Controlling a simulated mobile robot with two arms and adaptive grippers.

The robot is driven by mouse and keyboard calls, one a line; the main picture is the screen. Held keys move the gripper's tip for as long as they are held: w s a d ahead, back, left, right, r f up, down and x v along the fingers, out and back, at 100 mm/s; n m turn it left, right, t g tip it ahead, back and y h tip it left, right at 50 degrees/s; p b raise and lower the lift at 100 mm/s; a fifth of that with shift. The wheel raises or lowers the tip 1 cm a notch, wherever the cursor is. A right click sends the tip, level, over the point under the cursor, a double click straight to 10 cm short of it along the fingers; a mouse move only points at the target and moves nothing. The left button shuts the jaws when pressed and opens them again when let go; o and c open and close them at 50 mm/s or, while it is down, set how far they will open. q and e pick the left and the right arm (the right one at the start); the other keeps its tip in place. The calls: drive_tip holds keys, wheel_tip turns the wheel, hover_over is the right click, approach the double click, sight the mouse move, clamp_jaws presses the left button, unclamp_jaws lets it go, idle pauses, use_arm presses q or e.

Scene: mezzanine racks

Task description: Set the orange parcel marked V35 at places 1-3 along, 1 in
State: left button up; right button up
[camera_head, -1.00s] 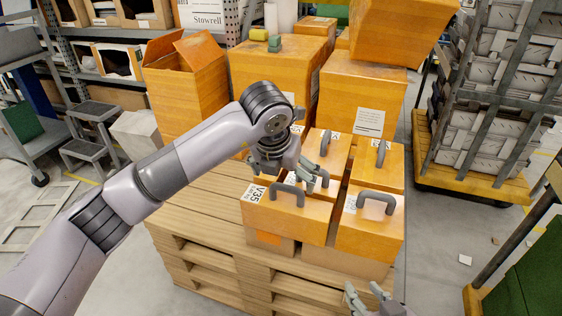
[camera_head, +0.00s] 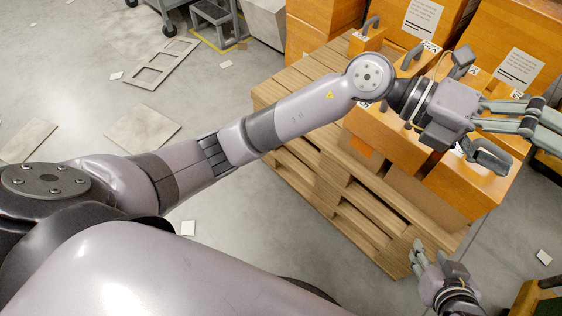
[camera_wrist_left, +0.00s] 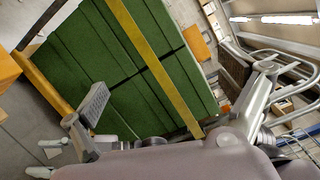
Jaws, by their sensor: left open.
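The orange V35 parcel (camera_head: 388,142) rests on the near side of the wooden pallet stack. Its top is mostly hidden behind my left forearm and wrist, so only an edge of its label and its front show. My left gripper (camera_head: 492,112) is open above the right part of the parcel group, past the V35 parcel, with nothing seen between its fingers. Its spread fingers also show in the left wrist view (camera_wrist_left: 175,95). My right gripper (camera_head: 428,256) is low in front of the pallet, apart from the parcels; its fingers look spread and empty.
Other orange parcels (camera_head: 478,182) stand close beside it, with large orange boxes (camera_head: 420,18) behind. The wooden pallets (camera_head: 335,185) have bare room at left. Grey floor with loose boards (camera_head: 143,127) lies left. The left wrist view shows strapped green boxes (camera_wrist_left: 115,60).

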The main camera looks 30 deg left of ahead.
use_arm(q)
drive_tip(key=w+a+r+n+t+h, duration=0.1)
drive_tip(key=w+a+r+n+t, duration=0.2)
drive_tip(key=a+n+t, duration=0.55)
drive_tip(key=w+a+r+n+t+h, duration=0.1)
drive_tip(key=w+a+r+n+t, duration=0.3)
drive_tip(key=n+t, duration=0.65)
drive_tip(key=w+a+f+n+t+y, duration=0.2)
drive_tip(key=a+f+n+y, duration=0.3)
drive_tip(key=a+n+y, duration=0.15)
drive_tip(key=w+a+f+n+t+y, duration=0.2)
drive_tip(key=a+f+n+t+y, duration=0.1)
drive_tip(key=a+f+n+y, duration=0.3)
drive_tip(key=s+a+f+n+g+y, duration=0.2)
drive_tip(key=a+f+n+g+y, duration=0.1)
drive_tip(key=f, duration=0.4)
drive_tip(key=s+a+f+n+g+y, duration=0.2)
drive_tip(key=a+f+n+g+y, duration=0.1)
drive_tip(key=f, duration=0.4)
drive_tip(key=s+a+f+n+g, duration=0.1)
drive_tip(key=s+a+f+g, duration=0.1)
drive_tip(key=s+f+g, duration=0.5)
drive_tip(key=s+f, duration=0.4)
drive_tip(key=s, duration=0.1)
drive_tip(key=shift+f, duration=0.4)
drive_tip(key=shift+n+h, duration=0.25)
